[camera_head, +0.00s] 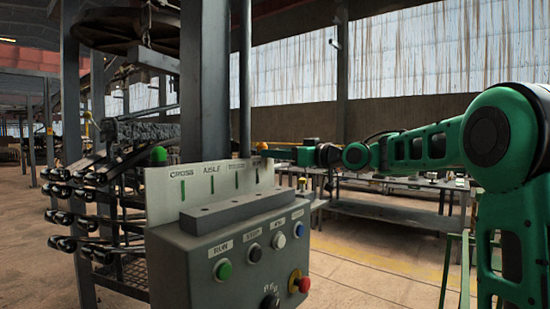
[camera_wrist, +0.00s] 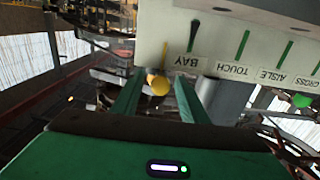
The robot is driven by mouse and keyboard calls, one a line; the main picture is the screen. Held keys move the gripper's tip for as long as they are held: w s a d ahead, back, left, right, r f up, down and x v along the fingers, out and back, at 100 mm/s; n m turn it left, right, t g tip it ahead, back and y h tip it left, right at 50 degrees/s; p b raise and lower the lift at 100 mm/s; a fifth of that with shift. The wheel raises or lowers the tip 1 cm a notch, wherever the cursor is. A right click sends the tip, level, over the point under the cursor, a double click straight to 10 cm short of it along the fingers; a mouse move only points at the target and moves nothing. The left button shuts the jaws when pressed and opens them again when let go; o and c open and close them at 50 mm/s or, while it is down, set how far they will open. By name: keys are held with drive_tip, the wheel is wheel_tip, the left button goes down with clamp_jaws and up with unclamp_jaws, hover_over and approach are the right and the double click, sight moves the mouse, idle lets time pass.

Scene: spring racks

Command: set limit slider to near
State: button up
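A white panel (camera_head: 205,183) with upright slots stands on the back of a grey control box. In the wrist view its labels read CROSS, AISLE, TOUCH and BAY. A yellow ball knob (camera_head: 262,146) is at the panel's top right; it shows in the wrist view (camera_wrist: 159,85) beside the BAY slot. A green ball knob (camera_head: 159,154) is at the top left, by CROSS. I can read no "limit" or "near" label. My gripper (camera_wrist: 158,97) is open, its two green fingers either side of the yellow knob. I cannot tell whether they touch it.
The grey control box (camera_head: 240,262) carries a green button (camera_head: 223,270), black, white and blue buttons, and a red stop knob (camera_head: 299,281). A grey post (camera_head: 205,80) rises right behind the panel. Dark spring racks (camera_head: 80,195) stand left. A worktable (camera_head: 400,212) stands behind, right.

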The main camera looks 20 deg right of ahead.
drive_tip(key=shift+w+a, duration=0.1)
drive_tip(key=shift+w, duration=0.05)
clamp_jaws()
drive_tip(key=shift+s+a+f, duration=0.1)
drive_tip(key=shift+s+a, duration=0.35)
drive_tip(key=shift+a, duration=0.2)
drive_tip(key=shift+s+a, duration=0.4)
drive_tip(key=shift+a, duration=0.2)
unclamp_jaws()
drive_tip(key=shift+s, duration=0.15)
